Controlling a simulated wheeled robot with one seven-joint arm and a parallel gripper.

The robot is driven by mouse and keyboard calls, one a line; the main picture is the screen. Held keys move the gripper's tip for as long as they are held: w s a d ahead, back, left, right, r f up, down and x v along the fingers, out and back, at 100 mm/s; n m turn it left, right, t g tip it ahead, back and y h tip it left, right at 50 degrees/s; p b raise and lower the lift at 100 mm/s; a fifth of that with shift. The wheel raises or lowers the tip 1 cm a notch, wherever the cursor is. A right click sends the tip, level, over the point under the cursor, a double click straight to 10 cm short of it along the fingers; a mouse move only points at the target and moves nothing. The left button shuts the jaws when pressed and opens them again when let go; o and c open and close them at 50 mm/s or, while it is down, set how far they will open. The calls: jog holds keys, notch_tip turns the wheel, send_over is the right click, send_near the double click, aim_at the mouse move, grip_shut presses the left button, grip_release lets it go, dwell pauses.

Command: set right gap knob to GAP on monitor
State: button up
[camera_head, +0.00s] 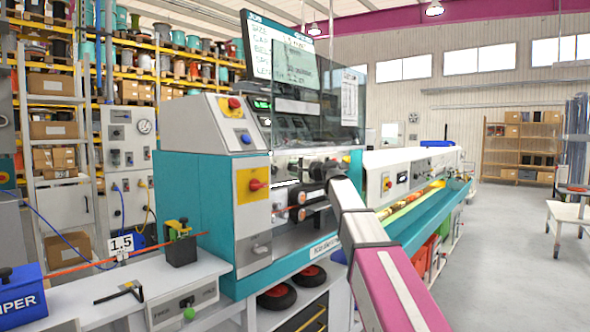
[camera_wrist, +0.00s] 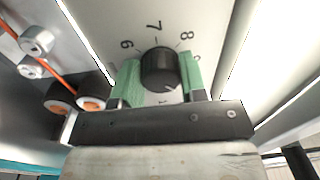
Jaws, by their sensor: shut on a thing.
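A round black knob (camera_wrist: 160,67) sits on a pale panel in the wrist view, with 6, 7 and 8 printed around its far side. Other marks near it are partly covered or too small to read. A small pale mark shows on the knob's near, lower-right side. My gripper (camera_wrist: 160,80) has its green fingers on both sides of the knob and is shut on it. The monitor (camera_head: 283,52) stands on top of the teal and grey machine (camera_head: 205,180) in the head view. Its lines of text are only partly legible, and I cannot read a GAP value.
Orange-faced rollers (camera_wrist: 90,103) and an orange cable (camera_wrist: 52,64) lie left of the knob. A clear guard (camera_head: 341,105) stands above the work area in the head view. A white bench (camera_head: 65,302) is at left.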

jog(key=n, duration=0.4)
jog(key=shift+f+n, duration=0.1)
jog(key=shift+n, duration=0.3)
jog(key=n, duration=0.4)
jog(key=shift+n, duration=0.3)
jog(key=n, duration=0.4)
jog(key=shift+n+g, duration=0.4)
jog(key=shift+w+d+n, duration=0.1)
jog(key=shift+n, duration=2.2)
jog(key=o, duration=0.9)
jog(key=shift+o, duration=0.2)
jog(key=v, duration=1)
jog(key=shift+d, duration=0.35)
